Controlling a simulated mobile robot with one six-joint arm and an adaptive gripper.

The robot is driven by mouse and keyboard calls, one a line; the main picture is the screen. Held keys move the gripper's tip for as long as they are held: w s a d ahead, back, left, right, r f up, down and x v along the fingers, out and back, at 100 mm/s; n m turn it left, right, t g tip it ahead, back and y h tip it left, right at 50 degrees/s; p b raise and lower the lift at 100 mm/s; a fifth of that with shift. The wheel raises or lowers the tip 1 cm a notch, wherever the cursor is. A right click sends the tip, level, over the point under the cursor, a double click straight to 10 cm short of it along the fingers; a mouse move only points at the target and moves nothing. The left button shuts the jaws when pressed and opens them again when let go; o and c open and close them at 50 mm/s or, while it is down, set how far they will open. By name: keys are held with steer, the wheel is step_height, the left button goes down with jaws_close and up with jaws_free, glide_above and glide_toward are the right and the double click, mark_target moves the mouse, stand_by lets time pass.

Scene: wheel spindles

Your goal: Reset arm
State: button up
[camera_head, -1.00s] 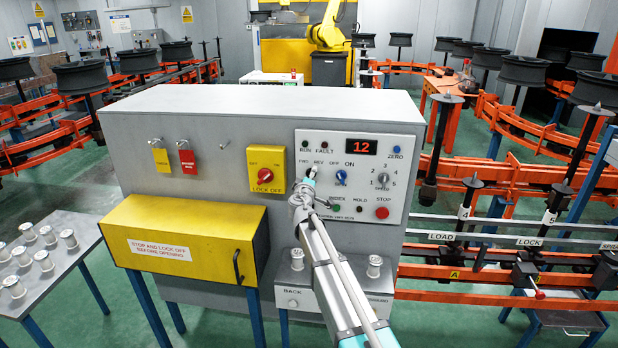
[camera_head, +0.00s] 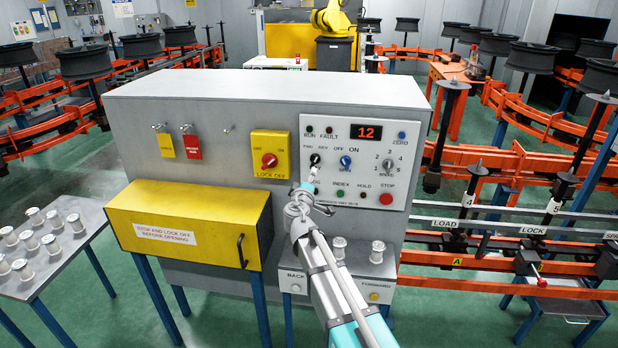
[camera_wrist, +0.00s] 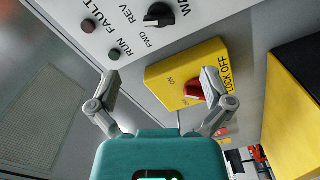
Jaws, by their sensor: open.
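My arm reaches up from the bottom of the head view toward the white control panel (camera_head: 345,185) on the grey cabinet. My gripper (camera_head: 306,190) is in front of the panel's lower left part, below the black FWD/REV knob (camera_head: 315,159). In the wrist view my gripper (camera_wrist: 165,88) has its two fingers spread wide with nothing between them. The black knob (camera_wrist: 158,15) lies beyond the fingertips there. The yellow lock-off box with its red switch (camera_wrist: 195,90) shows behind the right finger; I cannot tell the gap between them.
A yellow cover (camera_head: 190,220) juts out at the cabinet's left. A shelf (camera_head: 370,268) with white spindles is below the panel, close to my arm. A table with several spindles (camera_head: 50,242) stands at left. Orange conveyor rails (camera_head: 455,262) run along the right. Green floor shows between.

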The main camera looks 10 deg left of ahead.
stand_by(0.3)
steer(key=s+d+f+m+g+h, duration=0.2)
steer(key=s+d+f+m+g, duration=0.15)
steer(key=d, duration=0.45)
steer(key=s+d+f+m+g+h, duration=0.2)
steer(key=s+d+f+m+g, duration=0.15)
steer(key=d, duration=0.45)
steer(key=s+d+f+m+g+h, duration=0.2)
steer(key=s+d+f+m, duration=0.15)
steer(key=d, duration=0.45)
steer(key=s+d+f+m+g+y, duration=0.1)
steer(key=s+d+f+g+y, duration=0.1)
steer(key=s, duration=0.7)
steer(key=s+d+f+m+g+y, duration=0.1)
steer(key=s+f+g+y, duration=0.3)
steer(key=s, duration=0.6)
step_height(320, 180, down, 2)
steer(key=g, duration=0.3)
steer(key=shift+d+y, duration=0.3)
steer(key=shift+d, duration=0.05)
